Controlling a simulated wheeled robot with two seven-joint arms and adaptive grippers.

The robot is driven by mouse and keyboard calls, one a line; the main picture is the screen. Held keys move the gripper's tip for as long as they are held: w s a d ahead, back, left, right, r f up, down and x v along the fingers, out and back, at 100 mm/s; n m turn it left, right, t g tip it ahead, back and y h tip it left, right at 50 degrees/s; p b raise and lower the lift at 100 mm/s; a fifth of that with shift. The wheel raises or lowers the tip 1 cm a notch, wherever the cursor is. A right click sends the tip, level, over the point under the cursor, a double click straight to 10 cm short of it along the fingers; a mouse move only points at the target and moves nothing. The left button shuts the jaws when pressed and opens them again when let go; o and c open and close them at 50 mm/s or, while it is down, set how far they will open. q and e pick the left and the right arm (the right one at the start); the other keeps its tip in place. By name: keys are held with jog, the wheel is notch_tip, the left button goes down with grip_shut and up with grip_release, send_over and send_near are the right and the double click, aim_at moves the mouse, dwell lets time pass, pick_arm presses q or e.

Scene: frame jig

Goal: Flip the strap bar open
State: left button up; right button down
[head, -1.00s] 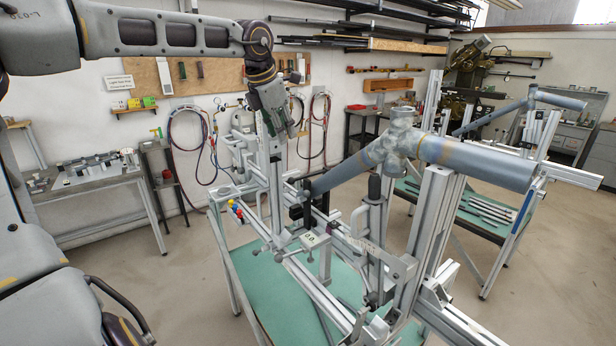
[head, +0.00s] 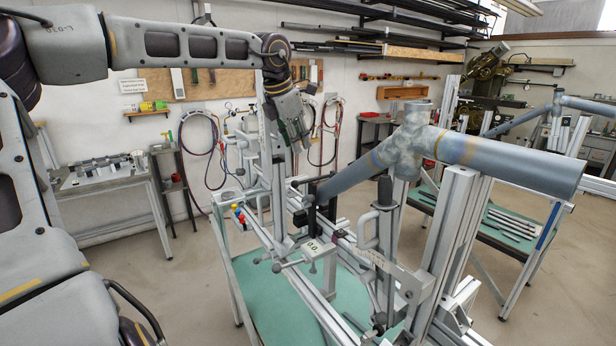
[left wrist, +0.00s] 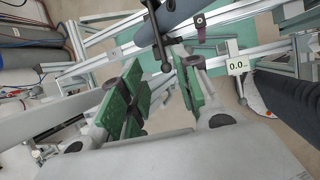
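The jig holds a grey-blue frame tube (head: 350,175), also at the top of the left wrist view (left wrist: 178,12). A slim dark bar with a ball end (left wrist: 157,40) crosses the tube there; it looks like the strap bar, though I cannot be sure. In the head view, a dark clamp (head: 322,205) sits at the tube's lower left end. My left gripper (head: 298,140) is above and to the left of that clamp. In the left wrist view its green-padded fingers (left wrist: 158,92) are apart and empty, with the bar beyond them. My right gripper is not in view.
The jig's upright post (head: 278,185) stands close to my left gripper. The green bench top (head: 262,295) lies below. Open floor is at the left.

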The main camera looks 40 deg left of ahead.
aim_at(308, 181)
pick_arm(q)
jog(key=shift+f, duration=0.15)
jog(key=shift+p+x, duration=0.35)
jog(key=shift+x, duration=6.45)
grip_shut()
